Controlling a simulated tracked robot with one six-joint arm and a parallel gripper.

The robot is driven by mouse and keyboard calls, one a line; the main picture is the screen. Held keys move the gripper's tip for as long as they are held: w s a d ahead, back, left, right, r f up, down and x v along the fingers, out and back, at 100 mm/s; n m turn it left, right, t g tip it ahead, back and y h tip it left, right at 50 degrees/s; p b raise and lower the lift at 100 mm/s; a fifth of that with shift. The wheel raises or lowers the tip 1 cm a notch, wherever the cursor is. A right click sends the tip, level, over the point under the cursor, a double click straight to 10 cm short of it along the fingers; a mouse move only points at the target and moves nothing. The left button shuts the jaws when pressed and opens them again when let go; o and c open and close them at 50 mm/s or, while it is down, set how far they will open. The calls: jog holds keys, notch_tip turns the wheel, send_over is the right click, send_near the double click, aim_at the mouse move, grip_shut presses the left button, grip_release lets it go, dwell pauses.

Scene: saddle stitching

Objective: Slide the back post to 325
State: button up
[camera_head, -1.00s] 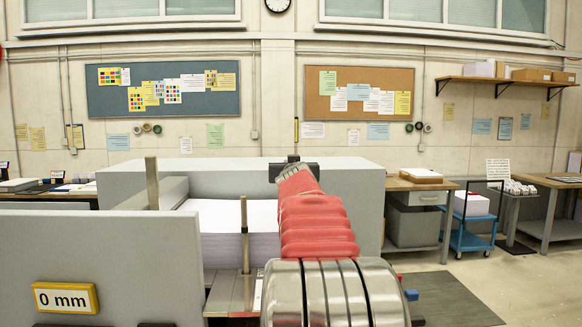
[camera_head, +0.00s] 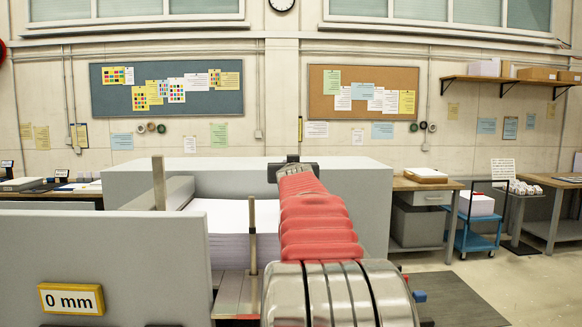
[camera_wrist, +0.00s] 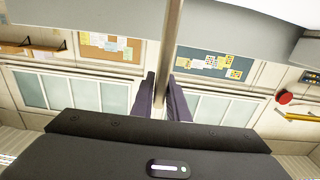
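In the wrist view, which is upside down, a thin brown-grey post (camera_wrist: 172,40) runs between the two dark fingers of my gripper (camera_wrist: 162,92). The fingers lie close against both sides of it, with no clear gap. I take it for the back post. In the head view my arm hides the fingers and this post; only the dark gripper body (camera_head: 292,168) shows over the grey machine (camera_head: 350,195). Two other posts stand left of my arm: one by the stack's left (camera_head: 158,183) and a thinner one in front (camera_head: 252,240). A yellow-framed sign (camera_head: 71,299) reads 0 mm.
A white paper stack (camera_head: 228,222) lies in the machine behind the thin front post. A grey panel (camera_head: 100,250) fills the lower left. Right of the machine are a workbench (camera_head: 425,186) and a blue cart (camera_head: 475,225), with open floor in front.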

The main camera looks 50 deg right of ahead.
jog(key=o, duration=0.4)
jog(key=shift+c, duration=0.2)
jog(key=v, duration=1.3)
jog(key=shift+s+a, duration=0.25)
jog(key=shift+s, duration=0.1)
jog(key=shift+s, duration=0.15)
